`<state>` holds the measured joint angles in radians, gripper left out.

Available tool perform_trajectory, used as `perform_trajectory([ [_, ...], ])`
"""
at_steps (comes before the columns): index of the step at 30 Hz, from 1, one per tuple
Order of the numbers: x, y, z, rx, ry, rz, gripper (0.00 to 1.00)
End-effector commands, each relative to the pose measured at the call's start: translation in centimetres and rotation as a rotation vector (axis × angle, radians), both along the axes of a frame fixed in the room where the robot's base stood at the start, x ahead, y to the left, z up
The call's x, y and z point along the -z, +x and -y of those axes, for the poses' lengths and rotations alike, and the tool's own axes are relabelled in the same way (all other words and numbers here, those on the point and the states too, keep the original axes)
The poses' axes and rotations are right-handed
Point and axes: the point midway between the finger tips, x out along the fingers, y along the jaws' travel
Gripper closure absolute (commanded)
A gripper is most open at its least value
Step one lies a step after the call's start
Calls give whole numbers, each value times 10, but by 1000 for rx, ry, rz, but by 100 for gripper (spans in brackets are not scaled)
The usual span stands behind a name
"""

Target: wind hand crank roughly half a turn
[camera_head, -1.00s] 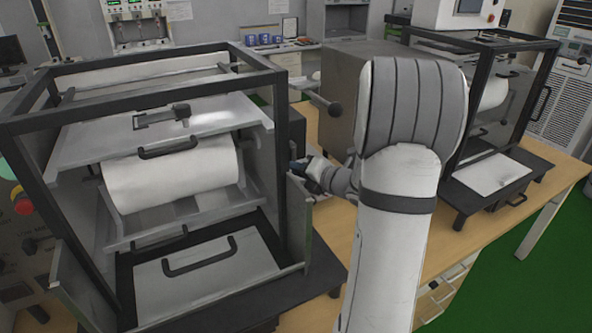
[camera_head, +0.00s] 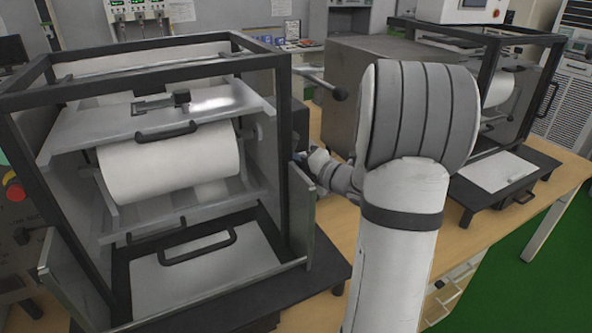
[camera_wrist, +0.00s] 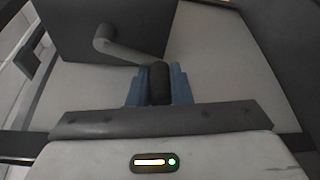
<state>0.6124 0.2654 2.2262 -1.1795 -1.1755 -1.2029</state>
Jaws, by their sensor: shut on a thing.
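The hand crank shows in the wrist view as a grey bent arm (camera_wrist: 128,47) with a dark cylindrical grip (camera_wrist: 160,82). The crank arm runs up and left from the grip, against a dark box-shaped housing. My gripper (camera_wrist: 160,90) has blue fingers, one on each side of the grip, and is shut on it. In the head view my gripper (camera_head: 299,158) is at the right side of the left framed machine (camera_head: 288,110). My own arm and the machine's side mostly hide the crank there.
The left machine holds a white roller (camera_head: 170,168) inside a dark frame. A second framed machine (camera_head: 490,75) is at the right on the wooden table (camera_head: 545,195).

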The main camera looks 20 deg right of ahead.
Motion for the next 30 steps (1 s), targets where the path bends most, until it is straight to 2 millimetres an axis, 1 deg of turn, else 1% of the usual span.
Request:
perform_trajectory([
  [6,-2,0,-5,3,120,0,100],
  [12,-5,0,-8,4,183,-2,100],
  [27,-7,0,-9,3,203,-4,100],
  [28,-7,0,-9,3,203,-4,80],
  [30,-7,0,-9,2,203,-4,75],
])
